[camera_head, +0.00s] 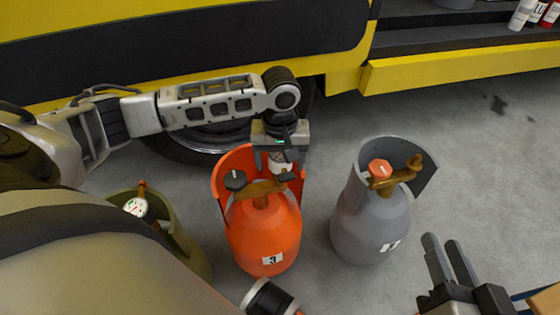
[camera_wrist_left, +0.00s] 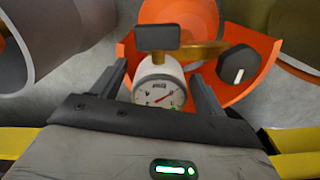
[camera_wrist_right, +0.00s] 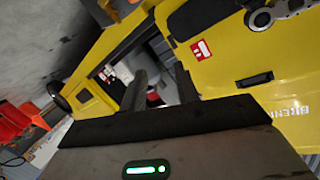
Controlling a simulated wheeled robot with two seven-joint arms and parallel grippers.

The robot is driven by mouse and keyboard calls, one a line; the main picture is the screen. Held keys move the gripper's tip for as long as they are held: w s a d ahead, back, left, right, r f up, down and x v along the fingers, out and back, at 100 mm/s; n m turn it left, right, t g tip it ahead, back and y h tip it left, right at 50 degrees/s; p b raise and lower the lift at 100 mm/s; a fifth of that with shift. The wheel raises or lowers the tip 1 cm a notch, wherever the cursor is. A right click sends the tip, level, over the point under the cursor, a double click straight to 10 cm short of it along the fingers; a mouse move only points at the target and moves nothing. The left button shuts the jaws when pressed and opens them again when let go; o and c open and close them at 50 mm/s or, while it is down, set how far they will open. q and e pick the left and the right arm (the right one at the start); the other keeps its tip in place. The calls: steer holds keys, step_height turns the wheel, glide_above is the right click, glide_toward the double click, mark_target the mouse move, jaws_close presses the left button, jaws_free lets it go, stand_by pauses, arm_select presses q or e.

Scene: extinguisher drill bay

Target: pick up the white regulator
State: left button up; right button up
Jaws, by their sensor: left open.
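The white regulator (camera_wrist_left: 160,88), with a round dial and a dark knob, sits at the valve of the orange cylinder (camera_head: 262,232), inside its collar. It also shows in the head view (camera_head: 281,160), partly hidden by my left gripper (camera_head: 284,168). In the left wrist view, my left gripper (camera_wrist_left: 158,78) is open, with one finger on each side of the regulator. I cannot tell whether the fingers touch it. My right gripper (camera_head: 450,258) is at the lower right of the head view, fingers apart and empty.
A grey cylinder (camera_head: 368,225) with a red knob stands to the right. An olive cylinder (camera_head: 186,240) with another white gauge (camera_head: 136,207) stands to the left, partly hidden by my arm. A yellow vehicle (camera_head: 450,72) is behind.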

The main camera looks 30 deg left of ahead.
arm_select(q)
steer(key=c, duration=1.1)
steer(key=shift+r, duration=0.1)
